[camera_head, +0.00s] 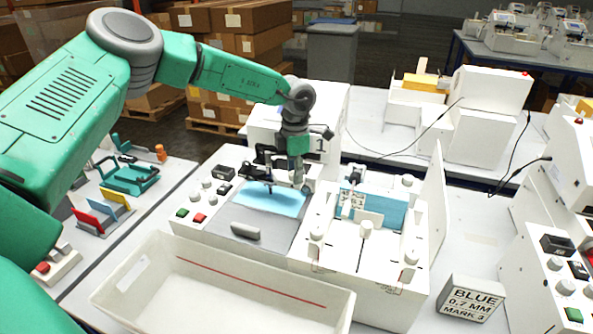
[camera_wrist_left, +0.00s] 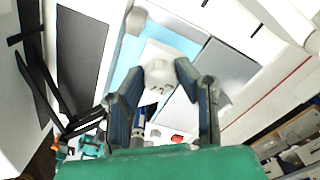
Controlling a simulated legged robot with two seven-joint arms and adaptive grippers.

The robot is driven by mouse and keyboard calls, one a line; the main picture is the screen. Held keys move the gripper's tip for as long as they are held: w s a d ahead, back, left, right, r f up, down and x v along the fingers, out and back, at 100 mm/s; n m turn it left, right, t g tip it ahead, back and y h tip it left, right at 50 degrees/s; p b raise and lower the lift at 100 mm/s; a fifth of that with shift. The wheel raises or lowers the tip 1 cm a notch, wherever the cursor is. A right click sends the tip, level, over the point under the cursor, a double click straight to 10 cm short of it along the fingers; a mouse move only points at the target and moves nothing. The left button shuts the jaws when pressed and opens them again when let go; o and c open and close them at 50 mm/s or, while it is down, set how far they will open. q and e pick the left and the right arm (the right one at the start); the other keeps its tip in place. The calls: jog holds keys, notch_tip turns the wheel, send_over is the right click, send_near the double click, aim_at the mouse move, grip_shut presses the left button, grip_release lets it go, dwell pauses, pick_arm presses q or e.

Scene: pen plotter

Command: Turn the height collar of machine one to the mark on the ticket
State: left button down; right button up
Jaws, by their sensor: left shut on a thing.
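Machine one (camera_head: 235,215), with a "1" on its white housing, stands in the middle of the head view. My left gripper (camera_head: 270,187) is over its light blue bed. In the left wrist view my left gripper (camera_wrist_left: 163,95) is shut on a white rounded collar (camera_wrist_left: 159,75), one dark finger on each side. In the head view the gripper hides this collar, and I cannot read any mark on it. The ticket (camera_head: 472,299), a white block at lower right, reads "BLUE 0.7 MM MARK 3". My right gripper is not in view.
A white open bin (camera_head: 225,285) with a red line stands in front of machine one. A white unit with a blue sheet (camera_head: 375,207) and several knobs stands to its right. A teal tray (camera_head: 130,177) and coloured holders are at left. Another machine (camera_head: 555,260) is at far right.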

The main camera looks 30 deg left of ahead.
pick_arm(q)
jog(key=shift+w+a+r+m, duration=0.1)
jog(key=shift+a+r+m, duration=0.05)
jog(key=shift+m, duration=0.25)
jog(key=c, duration=1.2)
grip_release()
jog(key=shift+a, duration=0.1)
notch_tip(320, 180, up, 12)
jog(key=shift+f, duration=0.2)
